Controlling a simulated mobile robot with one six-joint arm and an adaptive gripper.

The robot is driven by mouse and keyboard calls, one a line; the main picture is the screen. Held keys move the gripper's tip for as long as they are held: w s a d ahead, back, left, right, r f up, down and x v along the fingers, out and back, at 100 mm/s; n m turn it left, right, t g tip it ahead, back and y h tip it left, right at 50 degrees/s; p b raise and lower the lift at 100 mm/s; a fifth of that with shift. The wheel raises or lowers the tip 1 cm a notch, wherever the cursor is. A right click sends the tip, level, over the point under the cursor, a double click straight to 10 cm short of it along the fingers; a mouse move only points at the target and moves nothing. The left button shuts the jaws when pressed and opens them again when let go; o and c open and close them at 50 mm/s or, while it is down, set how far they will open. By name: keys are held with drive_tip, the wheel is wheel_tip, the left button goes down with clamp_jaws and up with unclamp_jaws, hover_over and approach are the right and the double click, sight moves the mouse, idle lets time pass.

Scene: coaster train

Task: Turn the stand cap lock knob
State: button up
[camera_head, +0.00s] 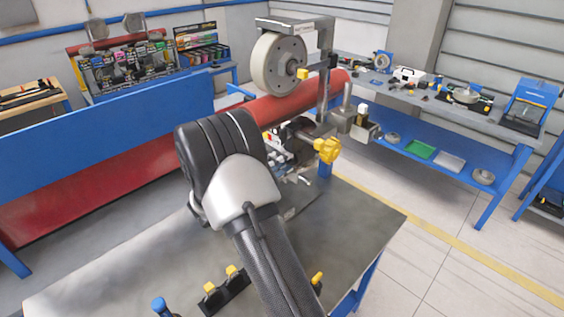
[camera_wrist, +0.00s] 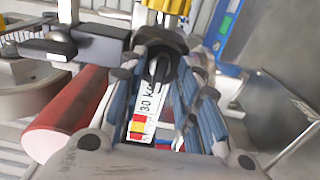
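A black round knob with a raised grip (camera_wrist: 160,68) sits at the end of a stand part, beyond a label reading "30 kg" (camera_wrist: 147,105), in the wrist view. My gripper (camera_wrist: 164,75) points at this knob, with its two fingers apart on either side of it and a gap between them. I cannot tell whether a fingertip touches it. In the head view my gripper (camera_head: 290,145) is partly hidden by my wrist, beside the metal stand (camera_head: 325,75). A yellow lobed knob (camera_head: 327,149) is on the stand to its right; a yellow part (camera_wrist: 172,6) shows at the wrist view's top.
A large grey wheel (camera_head: 277,64) hangs on the stand above my gripper. A red cylinder (camera_head: 290,105) lies behind it. The grey table (camera_head: 365,215) is clear at right; yellow-topped clamps (camera_head: 222,290) stand at its front. A workbench (camera_head: 445,100) is behind.

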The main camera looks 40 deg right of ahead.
drive_tip(key=shift+d, duration=0.3)
drive_tip(key=shift+c, duration=0.4)
clamp_jaws()
